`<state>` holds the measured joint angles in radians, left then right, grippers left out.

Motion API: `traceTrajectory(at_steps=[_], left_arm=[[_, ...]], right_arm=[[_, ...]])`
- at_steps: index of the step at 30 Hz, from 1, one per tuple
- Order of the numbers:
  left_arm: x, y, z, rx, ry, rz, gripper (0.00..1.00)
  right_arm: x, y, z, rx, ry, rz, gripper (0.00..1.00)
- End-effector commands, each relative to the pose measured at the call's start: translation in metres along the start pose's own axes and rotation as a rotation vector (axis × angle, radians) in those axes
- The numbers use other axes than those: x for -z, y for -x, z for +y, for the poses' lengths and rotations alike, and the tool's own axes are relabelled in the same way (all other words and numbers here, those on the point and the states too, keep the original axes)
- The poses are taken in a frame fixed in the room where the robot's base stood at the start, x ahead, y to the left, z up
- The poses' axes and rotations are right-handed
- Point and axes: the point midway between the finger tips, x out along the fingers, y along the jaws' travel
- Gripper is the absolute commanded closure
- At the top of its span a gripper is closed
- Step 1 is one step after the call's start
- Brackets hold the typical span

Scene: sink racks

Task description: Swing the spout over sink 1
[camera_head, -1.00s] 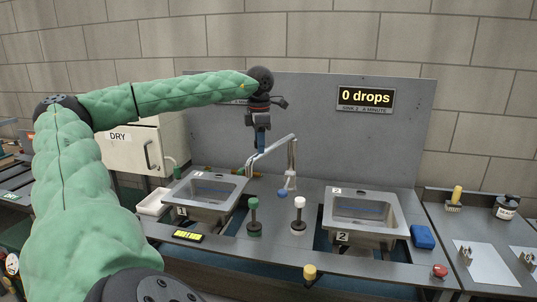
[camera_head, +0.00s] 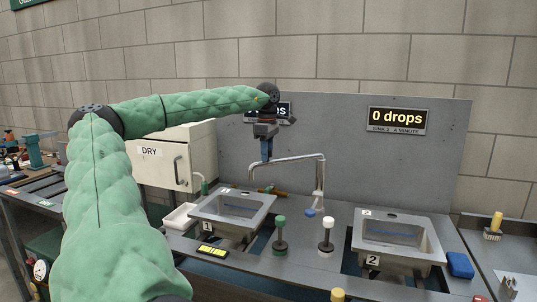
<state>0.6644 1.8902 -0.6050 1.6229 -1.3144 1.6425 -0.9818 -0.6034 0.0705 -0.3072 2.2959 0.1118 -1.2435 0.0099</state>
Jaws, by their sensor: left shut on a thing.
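My left gripper (camera_head: 266,157) comes down from above and is shut on the chrome spout (camera_head: 298,157), near its outer bend. The spout rises from the counter between the two sinks and reaches left. Its downturned tip appears over the back right part of sink 1 (camera_head: 207,212), a steel basin marked 1. The gripper's fingers hide part of the tube. Sink 2 (camera_head: 425,260), marked 2, is at the right. My right gripper is not in view.
A green-topped knob (camera_head: 280,222) and a white-topped knob (camera_head: 326,222) stand upright in front of the spout. A blue sponge (camera_head: 460,265) lies right of sink 2. A grey panel (camera_head: 345,130) with a "0 drops" sign (camera_head: 396,119) stands behind.

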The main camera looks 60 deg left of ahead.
Motion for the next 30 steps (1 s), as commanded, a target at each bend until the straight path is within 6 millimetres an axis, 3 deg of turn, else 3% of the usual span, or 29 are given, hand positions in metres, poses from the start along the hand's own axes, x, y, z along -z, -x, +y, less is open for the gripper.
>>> traceTrajectory(at_steps=[9,10,13,23,30], left_arm=[[0.003,0.004,0.002,-0.008,0.003,0.0,1.0],[0.003,0.004,0.002,-0.009,0.004,0.0,0.68],[0.003,0.004,0.002,-0.008,0.004,0.0,0.49],[0.002,0.004,0.001,-0.005,0.002,0.0,0.48],[0.002,0.031,0.002,-0.006,0.003,-0.001,0.48]], right_arm=[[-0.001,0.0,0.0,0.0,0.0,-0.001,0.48],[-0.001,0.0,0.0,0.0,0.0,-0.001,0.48],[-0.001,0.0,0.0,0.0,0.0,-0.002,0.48],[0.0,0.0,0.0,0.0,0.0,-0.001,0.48],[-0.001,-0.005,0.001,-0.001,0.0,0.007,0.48]])
